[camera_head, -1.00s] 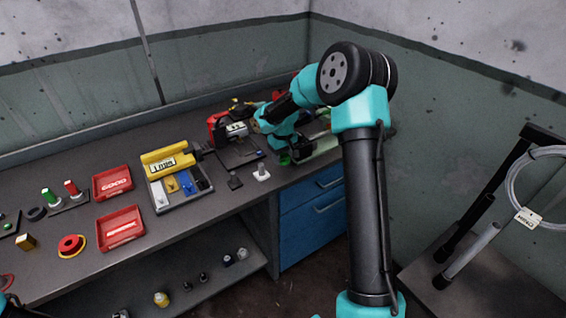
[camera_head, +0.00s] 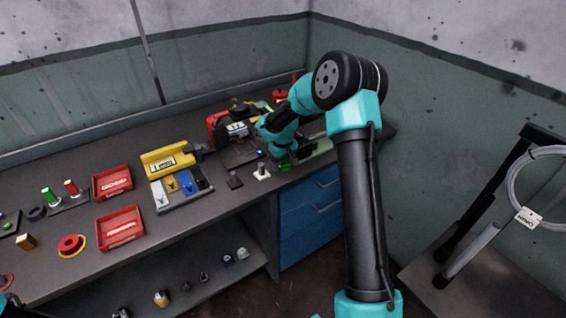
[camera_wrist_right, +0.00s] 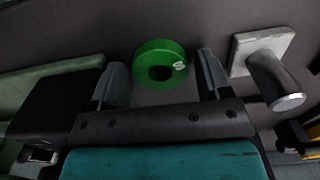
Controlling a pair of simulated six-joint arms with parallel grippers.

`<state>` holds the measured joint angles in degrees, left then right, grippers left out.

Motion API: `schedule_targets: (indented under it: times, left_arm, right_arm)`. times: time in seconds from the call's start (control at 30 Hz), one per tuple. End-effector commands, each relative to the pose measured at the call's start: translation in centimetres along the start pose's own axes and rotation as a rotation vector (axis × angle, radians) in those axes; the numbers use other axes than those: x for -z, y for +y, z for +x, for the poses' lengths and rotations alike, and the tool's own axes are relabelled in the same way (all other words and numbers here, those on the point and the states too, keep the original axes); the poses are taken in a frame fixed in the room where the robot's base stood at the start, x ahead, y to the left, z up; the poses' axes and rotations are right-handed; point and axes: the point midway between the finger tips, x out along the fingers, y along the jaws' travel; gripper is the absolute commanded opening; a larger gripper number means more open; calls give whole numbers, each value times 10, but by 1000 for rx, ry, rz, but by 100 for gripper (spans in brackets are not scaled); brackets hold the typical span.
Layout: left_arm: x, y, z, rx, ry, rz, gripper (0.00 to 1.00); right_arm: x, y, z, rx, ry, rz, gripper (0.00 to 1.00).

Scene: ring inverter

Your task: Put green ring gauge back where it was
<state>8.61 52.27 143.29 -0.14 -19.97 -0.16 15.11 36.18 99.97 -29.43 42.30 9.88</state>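The green ring gauge (camera_head: 284,165) is at the front right of the bench, beside the lower end of my right arm. In the right wrist view the green ring (camera_wrist_right: 160,64) lies flat on the dark surface, with a small pale mark on it. My right gripper (camera_wrist_right: 158,68) is open, with one finger on each side of the ring and a visible gap to each. In the head view the right fingers are mostly hidden by the arm. My left gripper is not in view.
A dark block (camera_wrist_right: 58,105) is near the left finger. Red trays (camera_head: 120,227) and a yellow device (camera_head: 168,161) stand farther left.

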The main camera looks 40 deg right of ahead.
Motion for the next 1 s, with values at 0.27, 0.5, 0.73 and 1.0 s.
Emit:
schedule_targets:
  times: [0.27, 0.5, 0.73, 1.0]
  left_arm:
    - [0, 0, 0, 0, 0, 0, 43]
    - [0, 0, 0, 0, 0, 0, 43]
    - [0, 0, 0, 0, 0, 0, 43]
    - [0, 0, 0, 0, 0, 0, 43]
  right_arm:
    - [0, 0, 0, 0, 0, 0, 78]
    - [1, 0, -12, -1, 3, 1, 78]
    - [1, 0, -47, -1, 5, 0, 78]
    - [1, 0, -97, -1, 4, -1, 78]
